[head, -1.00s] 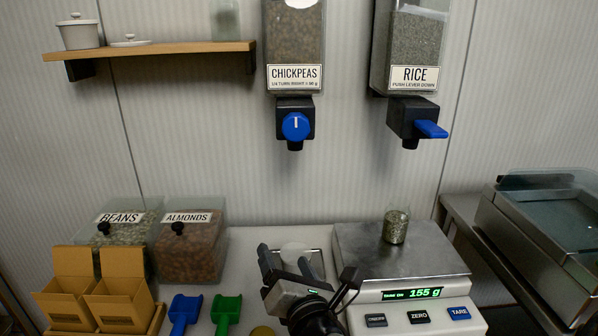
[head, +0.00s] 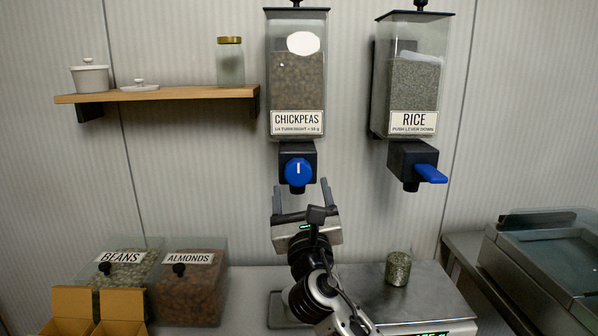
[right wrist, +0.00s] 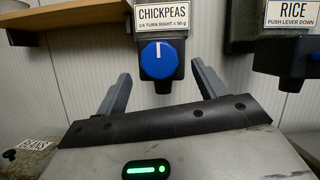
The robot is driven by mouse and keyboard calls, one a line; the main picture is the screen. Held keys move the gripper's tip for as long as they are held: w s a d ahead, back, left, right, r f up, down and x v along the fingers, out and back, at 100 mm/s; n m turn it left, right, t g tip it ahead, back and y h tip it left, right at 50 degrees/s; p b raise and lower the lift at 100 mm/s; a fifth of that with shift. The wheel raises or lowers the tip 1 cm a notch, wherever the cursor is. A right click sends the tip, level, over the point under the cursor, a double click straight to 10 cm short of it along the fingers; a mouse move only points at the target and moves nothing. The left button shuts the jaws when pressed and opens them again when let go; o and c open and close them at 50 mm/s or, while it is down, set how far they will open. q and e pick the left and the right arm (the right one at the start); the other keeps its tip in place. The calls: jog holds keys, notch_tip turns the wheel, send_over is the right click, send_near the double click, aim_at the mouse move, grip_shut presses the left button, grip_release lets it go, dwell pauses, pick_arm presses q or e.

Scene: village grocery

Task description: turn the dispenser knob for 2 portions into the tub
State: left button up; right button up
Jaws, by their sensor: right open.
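The chickpeas dispenser (head: 297,85) hangs on the wall, with a blue round knob (head: 299,172) below its label; the knob's white mark points up. My right gripper (head: 302,187) is open and empty, raised just below and in front of the knob. In the right wrist view the blue knob (right wrist: 158,60) shows between the two spread fingers, apart from both. A grey plate (head: 279,308) lies on the counter below, partly hidden by my right arm. No tub is clearly visible there. My left gripper is not in view.
The rice dispenser (head: 413,85) with a blue lever (head: 431,173) hangs to the right. A filled glass jar (head: 398,268) stands on the scale (head: 435,290). Bins of beans (head: 125,275) and almonds (head: 190,285) stand left. A wooden shelf (head: 165,93) is at upper left.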

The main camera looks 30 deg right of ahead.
aim_at(299, 179)
jog(key=shift+p+x, duration=0.3)
jog(key=shift+x, duration=2)
jog(key=c, duration=1)
jog(key=shift+o, duration=0.2)
jog(key=shift+f+m+h+b, duration=0.1)
jog(key=shift+m+h+b, duration=0.2)
jog(key=shift+m, duration=0.2)
